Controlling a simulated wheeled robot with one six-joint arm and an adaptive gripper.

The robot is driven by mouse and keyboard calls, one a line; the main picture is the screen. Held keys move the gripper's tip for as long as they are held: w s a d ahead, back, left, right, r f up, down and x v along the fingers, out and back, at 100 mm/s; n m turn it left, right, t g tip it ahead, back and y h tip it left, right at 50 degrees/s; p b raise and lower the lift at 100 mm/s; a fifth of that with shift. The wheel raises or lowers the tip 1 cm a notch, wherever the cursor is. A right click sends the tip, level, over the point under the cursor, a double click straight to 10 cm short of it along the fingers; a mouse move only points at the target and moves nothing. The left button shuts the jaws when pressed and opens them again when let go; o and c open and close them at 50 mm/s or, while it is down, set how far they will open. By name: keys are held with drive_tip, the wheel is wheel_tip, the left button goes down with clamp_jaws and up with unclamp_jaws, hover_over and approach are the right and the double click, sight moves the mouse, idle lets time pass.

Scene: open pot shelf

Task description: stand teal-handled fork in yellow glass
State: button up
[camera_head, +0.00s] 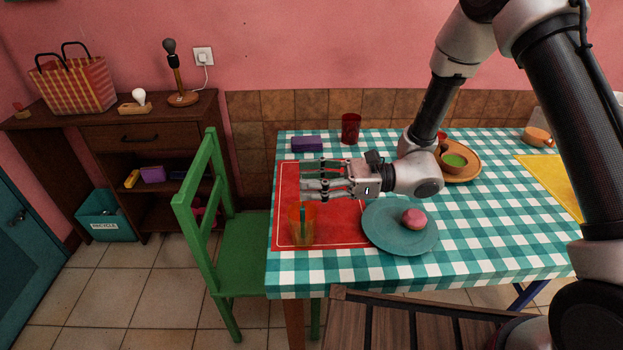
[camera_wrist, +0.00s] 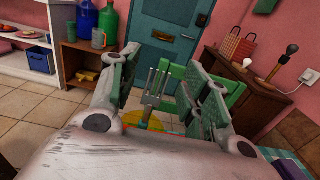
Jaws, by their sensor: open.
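The yellow glass (camera_head: 294,232) stands upright on the red mat, near its front left corner. The teal-handled fork (camera_head: 303,222) is in the glass, with its teal handle showing through the wall. My gripper (camera_head: 306,180) is open, just above and behind the glass, pointing left. In the wrist view, the fork's grey metal part (camera_wrist: 152,92) rises upright between the two spread fingers (camera_wrist: 158,82), with visible gaps on both sides. Part of the glass (camera_wrist: 130,120) shows low between the fingers; the rest is hidden by my gripper.
A teal plate (camera_head: 385,235) with a pink item (camera_head: 414,218) lies right of the glass. A purple box (camera_head: 307,144) and a red cup (camera_head: 350,128) stand behind. A green chair (camera_head: 205,200) is at the table's left edge. The front strip of checkered cloth is clear.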

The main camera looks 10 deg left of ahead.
drive_tip(key=v, duration=1.2)
idle(0.4)
drive_tip(key=s+d+f+n+g+h, duration=0.35)
drive_tip(key=s+d+n+h, duration=0.35)
drive_tip(key=s+d, duration=0.25)
drive_tip(key=d+r+n+t+h, duration=0.1)
drive_tip(key=d+r+n+h, duration=0.2)
drive_tip(key=d, duration=0.3)
drive_tip(key=d+r+n+t+h, duration=0.1)
drive_tip(key=d+r+n+h, duration=0.15)
drive_tip(key=d, duration=0.45)
drive_tip(key=s+d+r+n+t+h, duration=0.3)
drive_tip(key=d+r+t, duration=0.6)
drive_tip(key=r, duration=0.7)
drive_tip(key=d+h, duration=0.2)
drive_tip(key=d, duration=0.1)
drive_tip(key=shift+d+t, duration=0.2)
drive_tip(key=shift+t, duration=0.15)
